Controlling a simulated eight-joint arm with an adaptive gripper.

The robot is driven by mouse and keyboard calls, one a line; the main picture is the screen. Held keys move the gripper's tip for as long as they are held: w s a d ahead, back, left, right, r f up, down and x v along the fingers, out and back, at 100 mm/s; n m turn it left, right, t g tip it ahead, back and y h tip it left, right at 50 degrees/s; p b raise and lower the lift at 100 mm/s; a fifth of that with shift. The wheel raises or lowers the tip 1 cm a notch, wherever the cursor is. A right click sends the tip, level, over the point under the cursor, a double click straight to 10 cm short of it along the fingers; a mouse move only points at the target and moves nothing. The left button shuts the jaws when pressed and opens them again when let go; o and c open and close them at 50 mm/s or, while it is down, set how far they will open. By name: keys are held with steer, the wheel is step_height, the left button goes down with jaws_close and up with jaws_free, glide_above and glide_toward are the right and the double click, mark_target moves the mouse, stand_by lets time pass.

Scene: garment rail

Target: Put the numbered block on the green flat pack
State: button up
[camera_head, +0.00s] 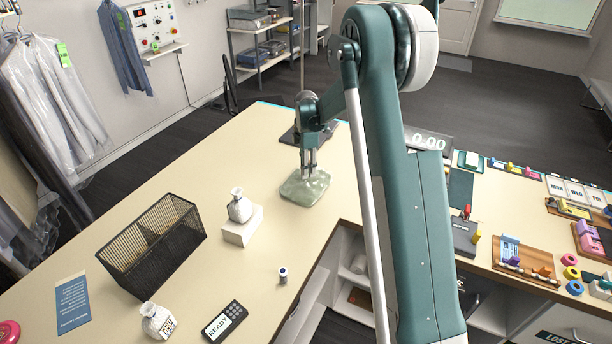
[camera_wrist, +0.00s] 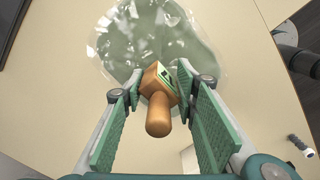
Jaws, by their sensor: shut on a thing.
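The green flat pack (camera_head: 305,187) is a pale, glossy, translucent packet lying on the cream counter. It also fills the upper part of the wrist view (camera_wrist: 120,50). My gripper (camera_head: 309,168) points down right over the pack. In the wrist view, my gripper's fingertips (camera_wrist: 158,76) are shut on an orange-brown block (camera_wrist: 155,82) with a rounded peg and a green face bearing a dark mark. I take it for the numbered block; the mark is too small to read. It appears over the pack; whether it touches cannot be told.
A black mesh basket (camera_head: 150,245), a white bottle on a white box (camera_head: 240,228), another bottle (camera_head: 158,321), a small capped vial (camera_head: 283,276) and a READY device (camera_head: 225,320) stand left and front. A dark pad (camera_head: 292,136) lies behind.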

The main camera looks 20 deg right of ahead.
steer(key=shift+f, duration=1.85)
steer(key=shift+f, duration=0.2)
steer(key=o, duration=0.9)
steer(key=shift+r, duration=0.1)
steer(key=shift+r, duration=0.1)
step_height(320, 180, up, 12)
steer(key=shift+r, duration=0.1)
steer(key=shift+s, duration=0.1)
